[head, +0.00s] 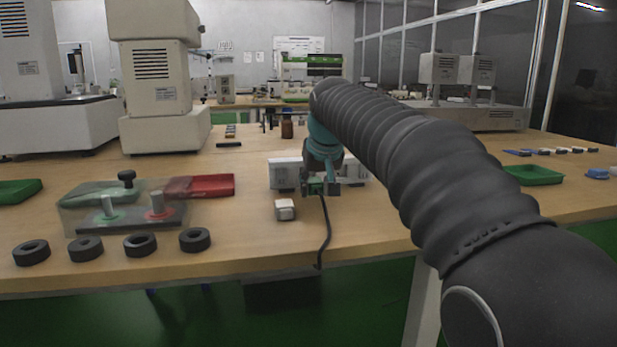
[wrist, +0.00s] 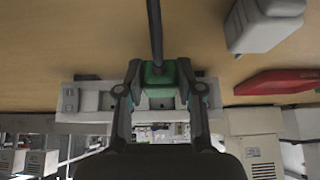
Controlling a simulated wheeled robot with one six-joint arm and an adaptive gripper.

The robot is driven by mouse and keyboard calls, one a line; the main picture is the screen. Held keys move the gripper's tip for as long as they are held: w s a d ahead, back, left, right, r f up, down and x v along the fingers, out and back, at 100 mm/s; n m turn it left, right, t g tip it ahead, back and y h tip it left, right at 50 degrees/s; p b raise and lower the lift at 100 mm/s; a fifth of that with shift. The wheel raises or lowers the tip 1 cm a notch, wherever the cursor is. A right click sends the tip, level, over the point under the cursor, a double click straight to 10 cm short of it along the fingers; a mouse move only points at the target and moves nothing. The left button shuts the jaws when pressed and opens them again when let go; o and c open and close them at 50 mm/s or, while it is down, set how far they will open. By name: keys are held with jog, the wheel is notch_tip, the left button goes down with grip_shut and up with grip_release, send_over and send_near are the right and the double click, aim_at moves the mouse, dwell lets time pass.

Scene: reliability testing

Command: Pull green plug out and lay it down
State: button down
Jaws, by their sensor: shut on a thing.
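The green plug (head: 316,188) is at the front of a white socket block (head: 284,174) in the middle of the table. My gripper (head: 320,187) is shut on the plug, with one finger on each side. In the wrist view the green plug (wrist: 160,74) sits between the fingertips of my gripper (wrist: 160,70), in front of the white socket block (wrist: 78,97). A black cable (head: 326,225) runs from the plug over the table's front edge. I cannot tell whether the plug is still seated in the block.
A small grey-white box (head: 285,209) lies just front-left of the plug. To the left are a red tray (head: 213,185), a clear-covered fixture (head: 88,207) and several black rings (head: 140,244). A green tray (head: 533,175) is at right.

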jog(key=shift+f+b, duration=0.5)
jog(key=shift+f, duration=0.45)
jog(key=c, duration=0.7)
grip_release()
jog(key=shift+o, duration=0.2)
jog(key=shift+r, duration=0.1)
jog(key=v, duration=1.2)
jog(key=shift+d, duration=0.1)
